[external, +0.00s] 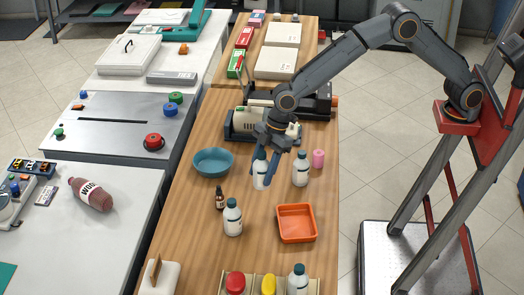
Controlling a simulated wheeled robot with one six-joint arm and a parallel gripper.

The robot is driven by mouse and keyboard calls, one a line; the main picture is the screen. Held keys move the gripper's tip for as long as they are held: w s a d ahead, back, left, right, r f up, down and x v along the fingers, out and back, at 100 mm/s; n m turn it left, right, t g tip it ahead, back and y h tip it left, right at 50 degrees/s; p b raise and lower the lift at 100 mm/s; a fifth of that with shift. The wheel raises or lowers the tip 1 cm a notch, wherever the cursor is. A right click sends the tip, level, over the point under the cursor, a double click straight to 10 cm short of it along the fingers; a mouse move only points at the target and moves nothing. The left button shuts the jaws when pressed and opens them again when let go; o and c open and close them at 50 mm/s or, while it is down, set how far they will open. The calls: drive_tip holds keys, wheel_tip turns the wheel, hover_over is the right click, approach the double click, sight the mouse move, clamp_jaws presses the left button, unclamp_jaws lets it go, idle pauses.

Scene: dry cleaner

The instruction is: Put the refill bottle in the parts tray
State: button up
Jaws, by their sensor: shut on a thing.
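My gripper (267,180) points down over the wooden table and is shut on a white bottle with a dark cap (261,172), which I take to be the refill bottle. The fingers partly cover it, and I cannot tell whether its base touches the table. The orange square tray (297,237), which looks like the parts tray, lies in front and to the right of the gripper. It looks empty. Similar white bottles stand to the right of the gripper (300,171) and nearer the camera (233,218).
A teal bowl (212,163) lies left of the gripper, with a small brown dropper bottle (220,198) in front. A pink cylinder (318,158) stands at right. A dark machine (243,125) is behind. A box of bottles (255,283) stands at the near edge.

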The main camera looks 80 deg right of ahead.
drive_tip(key=s+a+p, duration=0.1)
drive_tip(key=s+a, duration=0.6)
drive_tip(key=s, duration=0.5)
drive_tip(key=p, duration=0.2)
hover_over(296, 226)
wheel_tip(296, 226, down, 4)
drive_tip(key=shift+m, duration=0.3)
drive_tip(key=shift+f+p, duration=0.5)
drive_tip(key=shift+f, duration=2.2)
drive_tip(key=shift+f, duration=0.2)
drive_tip(key=o, duration=1.3)
drive_tip(key=shift+c, duration=0.2)
drive_tip(key=shift+r, duration=0.15)
